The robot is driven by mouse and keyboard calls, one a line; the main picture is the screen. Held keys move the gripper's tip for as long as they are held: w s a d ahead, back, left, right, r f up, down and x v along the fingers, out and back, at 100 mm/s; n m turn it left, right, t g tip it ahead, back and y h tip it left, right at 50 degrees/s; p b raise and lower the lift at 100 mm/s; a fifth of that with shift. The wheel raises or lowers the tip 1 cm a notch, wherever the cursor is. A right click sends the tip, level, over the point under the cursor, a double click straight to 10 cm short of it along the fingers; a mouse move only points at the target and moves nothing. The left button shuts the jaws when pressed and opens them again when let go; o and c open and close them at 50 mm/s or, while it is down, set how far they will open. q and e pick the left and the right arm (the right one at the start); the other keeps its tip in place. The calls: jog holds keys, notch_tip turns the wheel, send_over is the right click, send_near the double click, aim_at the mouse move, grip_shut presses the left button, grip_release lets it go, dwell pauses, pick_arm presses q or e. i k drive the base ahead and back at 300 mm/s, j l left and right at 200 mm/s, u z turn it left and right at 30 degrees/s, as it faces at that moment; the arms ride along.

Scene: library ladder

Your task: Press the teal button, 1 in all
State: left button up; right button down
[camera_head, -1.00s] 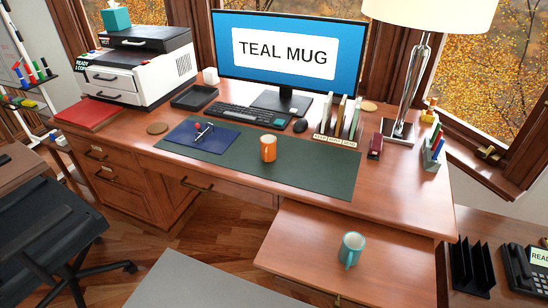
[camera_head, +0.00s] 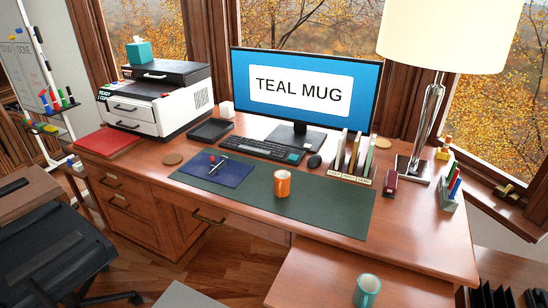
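I cannot make out a clear teal button. A small teal patch (camera_head: 293,157) shows at the right end of the black keyboard (camera_head: 258,148), too small to identify surely. A monitor (camera_head: 304,91) behind it reads "TEAL MUG". A teal mug (camera_head: 367,291) stands on the lower surface at the bottom right. An orange mug (camera_head: 283,184) stands upright on the green desk mat (camera_head: 325,205). Neither of my grippers is in view.
A printer (camera_head: 154,102) carries a teal tissue box (camera_head: 139,52). A black tray (camera_head: 210,131) and mouse (camera_head: 314,161) flank the keyboard. A lamp (camera_head: 423,125), book rack (camera_head: 350,170) and pen holder (camera_head: 449,190) stand right. A chair (camera_head: 50,255) is front left.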

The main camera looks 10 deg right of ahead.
aim_at(293, 158)
jog(key=i+u, duration=0.15)
jog(key=u, duration=1.65)
jog(key=i+u, duration=0.1)
jog(key=u, duration=0.35)
jog(key=l+u, duration=0.15)
jog(key=u, duration=0.3)
jog(key=i+l+u, duration=0.1)
jog(key=u, duration=0.35)
jog(key=l+u, duration=0.2)
jog(key=u, duration=0.25)
jog(key=l, duration=0.55)
jog(key=i+l+z, duration=0.1)
jog(key=l, duration=0.4)
jog(key=i+l, duration=0.15)
jog(key=l, duration=0.4)
jog(key=l+z, duration=0.1)
jog(key=z, duration=0.4)
jog(key=l+z, duration=0.1)
jog(key=z, duration=0.45)
jog(key=l+z, duration=0.1)
jog(key=z, duration=0.4)
jog(key=i+z, duration=0.15)
jog(key=z, duration=0.35)
jog(key=l+z, duration=0.1)
jog(key=z, duration=0.4)
jog(key=i+z, duration=0.15)
jog(key=z, duration=0.9)
jog(key=i+z, duration=0.1)
jog(key=z, duration=0.4)
